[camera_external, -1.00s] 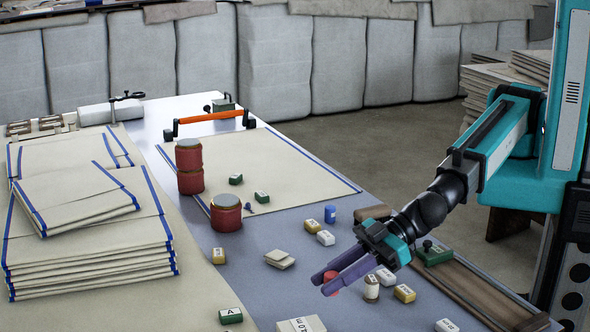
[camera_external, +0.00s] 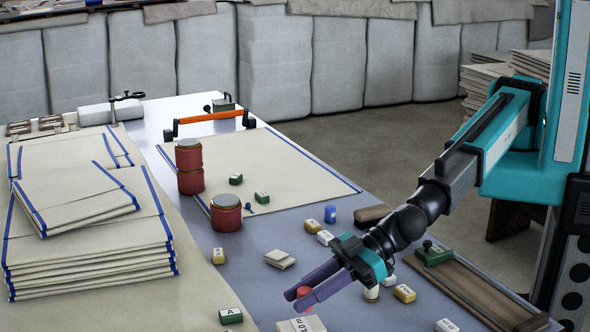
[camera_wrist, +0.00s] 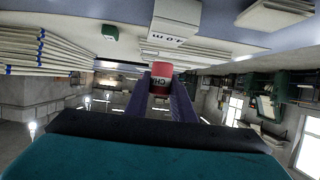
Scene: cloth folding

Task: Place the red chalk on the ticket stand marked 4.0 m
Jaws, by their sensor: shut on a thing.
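The red chalk (camera_external: 304,291) is held between the two purple fingers of my gripper (camera_external: 301,298). In the wrist view it is a red piece with a white band bearing dark letters (camera_wrist: 161,77), gripped at the fingertips. My gripper is shut on it. A pale block-like stand (camera_external: 298,325) with dark lettering lies at the bottom edge, partly cut off, just below the fingertips. In the wrist view the stand (camera_wrist: 172,20) shows a marking that reads like 4.0 m. The chalk appears apart from it.
A green block marked A (camera_external: 231,316) lies left of the stand. Yellow (camera_external: 404,293) and white blocks lie to the right, beside a wooden board (camera_external: 470,290). Red cans (camera_external: 226,213) and a cloth stack (camera_external: 90,240) stand to the left.

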